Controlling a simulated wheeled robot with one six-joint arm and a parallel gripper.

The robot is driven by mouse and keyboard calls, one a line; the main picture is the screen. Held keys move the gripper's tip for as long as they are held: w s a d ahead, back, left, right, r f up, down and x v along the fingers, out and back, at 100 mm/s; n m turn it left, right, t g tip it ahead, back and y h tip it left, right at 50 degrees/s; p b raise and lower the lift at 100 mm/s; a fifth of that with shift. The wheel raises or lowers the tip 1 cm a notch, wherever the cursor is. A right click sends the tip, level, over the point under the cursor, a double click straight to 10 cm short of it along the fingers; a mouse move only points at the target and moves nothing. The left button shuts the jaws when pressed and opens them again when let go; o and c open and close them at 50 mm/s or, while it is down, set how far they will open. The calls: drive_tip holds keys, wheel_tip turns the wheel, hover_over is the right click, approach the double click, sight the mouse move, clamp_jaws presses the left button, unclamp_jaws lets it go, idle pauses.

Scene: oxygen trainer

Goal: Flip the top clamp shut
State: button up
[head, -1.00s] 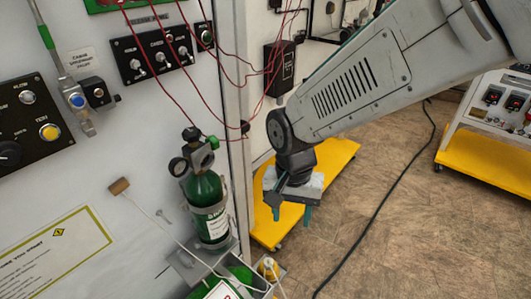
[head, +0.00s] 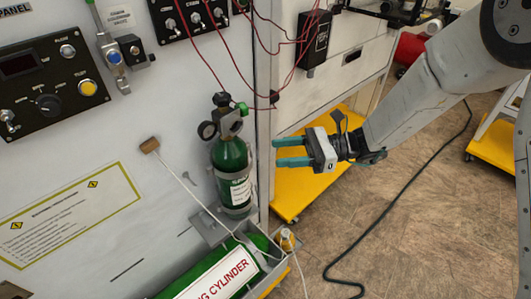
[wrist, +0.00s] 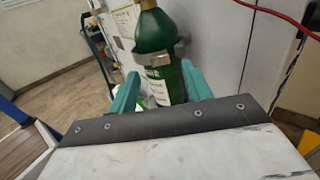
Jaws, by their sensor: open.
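A green oxygen cylinder (head: 231,165) stands upright against the white panel, with a dark valve and gauge on top. In the wrist view the cylinder (wrist: 172,85) is straight ahead, and a grey metal clamp band (wrist: 152,59) crosses its upper part. One end of the band sticks up at its right side; I cannot tell whether it is latched. My gripper (head: 277,152) is to the right of the cylinder, pointing left at it, with a gap between. Its teal fingers (wrist: 160,70) are apart and empty. The far side of the clamp is hidden.
A tray (head: 268,262) below the cylinder holds a lying green cylinder with a sign (head: 215,277). Red wires (head: 262,100) hang above my gripper. A yellow base (head: 300,190) lies below it.

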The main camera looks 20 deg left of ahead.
drive_tip(key=x, duration=0.5)
drive_tip(key=shift+c, duration=0.3)
drive_tip(key=shift+d, duration=0.1)
clamp_jaws()
